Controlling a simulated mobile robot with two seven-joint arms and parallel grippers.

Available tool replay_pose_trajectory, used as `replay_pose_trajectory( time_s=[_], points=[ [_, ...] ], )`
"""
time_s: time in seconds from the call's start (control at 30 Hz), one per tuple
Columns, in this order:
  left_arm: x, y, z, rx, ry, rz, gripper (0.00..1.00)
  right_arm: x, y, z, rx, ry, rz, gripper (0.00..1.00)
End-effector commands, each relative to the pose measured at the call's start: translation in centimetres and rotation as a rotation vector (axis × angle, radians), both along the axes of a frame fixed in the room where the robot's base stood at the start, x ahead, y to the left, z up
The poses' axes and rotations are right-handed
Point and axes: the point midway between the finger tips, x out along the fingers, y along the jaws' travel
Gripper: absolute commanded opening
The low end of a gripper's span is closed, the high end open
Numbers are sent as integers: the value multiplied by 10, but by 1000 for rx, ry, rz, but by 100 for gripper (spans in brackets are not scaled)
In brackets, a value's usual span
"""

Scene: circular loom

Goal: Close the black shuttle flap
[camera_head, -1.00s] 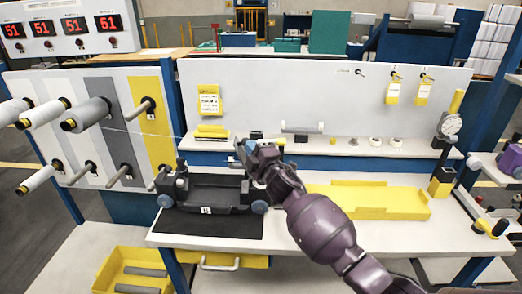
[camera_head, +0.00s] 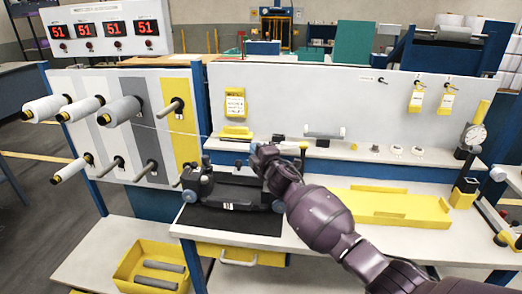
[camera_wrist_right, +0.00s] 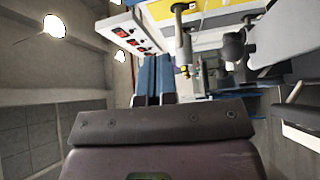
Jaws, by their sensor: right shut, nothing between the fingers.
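The black shuttle (camera_head: 232,191) lies on a dark mat (camera_head: 215,223) at the left of the bench, with round blue-grey knobs at its front corners. Its top side looks open, but I cannot clearly make out the flap's edge or angle. My right gripper (camera_head: 256,149) is shut and empty above the shuttle's back right part. My arm hides some of the shuttle's right side. I cannot tell whether the gripper touches the flap. The right wrist view shows a dark bar of my gripper (camera_wrist_right: 160,122) across its lower part. My left gripper is not in view.
A yellow tray (camera_head: 390,213) lies right of my arm. Yarn spools (camera_head: 45,108) stick out from the panel at left. A yellow bin (camera_head: 135,262) sits below the bench.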

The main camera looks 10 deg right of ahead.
Motion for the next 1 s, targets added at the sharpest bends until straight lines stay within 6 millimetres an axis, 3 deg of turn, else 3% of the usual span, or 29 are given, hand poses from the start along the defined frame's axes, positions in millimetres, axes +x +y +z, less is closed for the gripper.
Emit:
replay_pose_trajectory(
  time_s=[0.2, 0.5, 1.0],
  points=[
    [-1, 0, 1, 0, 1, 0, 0, 6, 9, -4, -95, 25, 1, 0],
    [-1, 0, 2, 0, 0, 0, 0, 10, 22, -14, -85, 25, 0, 0],
    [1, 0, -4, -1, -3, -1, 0, 15, 40, -33, -213, 63, -1, 0]
  ],
)
